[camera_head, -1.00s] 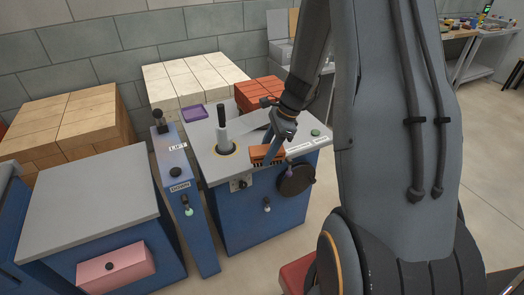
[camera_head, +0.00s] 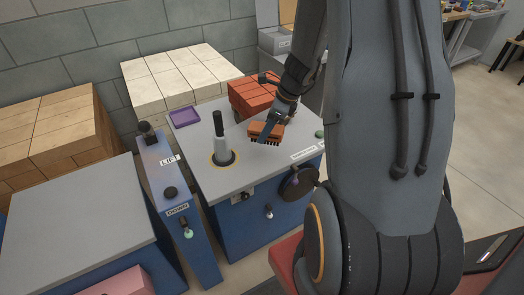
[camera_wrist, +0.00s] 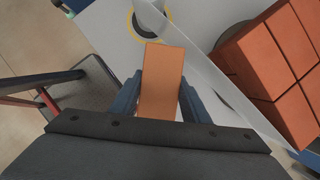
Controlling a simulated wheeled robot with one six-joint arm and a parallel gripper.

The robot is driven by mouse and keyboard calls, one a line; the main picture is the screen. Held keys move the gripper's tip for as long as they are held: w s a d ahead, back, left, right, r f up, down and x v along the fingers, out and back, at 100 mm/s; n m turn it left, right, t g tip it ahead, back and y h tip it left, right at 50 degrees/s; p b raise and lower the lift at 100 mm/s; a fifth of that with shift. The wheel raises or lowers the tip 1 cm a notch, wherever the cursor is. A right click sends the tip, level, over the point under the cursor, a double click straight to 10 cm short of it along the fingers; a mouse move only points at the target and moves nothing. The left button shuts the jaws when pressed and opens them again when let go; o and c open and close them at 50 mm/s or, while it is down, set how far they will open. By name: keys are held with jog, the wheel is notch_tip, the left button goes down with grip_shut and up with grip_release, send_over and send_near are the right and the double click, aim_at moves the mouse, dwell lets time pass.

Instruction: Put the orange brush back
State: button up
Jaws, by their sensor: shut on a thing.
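The orange brush (camera_head: 265,131) has a flat block back and dark bristles pointing down. My gripper (camera_head: 272,128) is shut on it above the right part of the grey machine top (camera_head: 205,186). In the wrist view the brush (camera_wrist: 162,80) sits between the two blue fingers of my gripper (camera_wrist: 158,98). In the head view I cannot tell whether the bristles touch the top.
An upright lever post (camera_head: 221,145) stands in a yellow-ringed hole on the machine top. A purple tray (camera_head: 184,116) lies at its back left corner. Red bricks (camera_head: 250,95) are stacked behind. A blue panel labelled LIFT and DOWN (camera_head: 176,195) stands left.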

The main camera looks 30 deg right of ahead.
notch_tip(320, 180, down, 9)
jog(key=shift+a+r, duration=0.1)
dwell(0.4)
jog(key=shift+f, duration=0.2)
jog(key=o, duration=1)
jog(key=shift+r, duration=0.1)
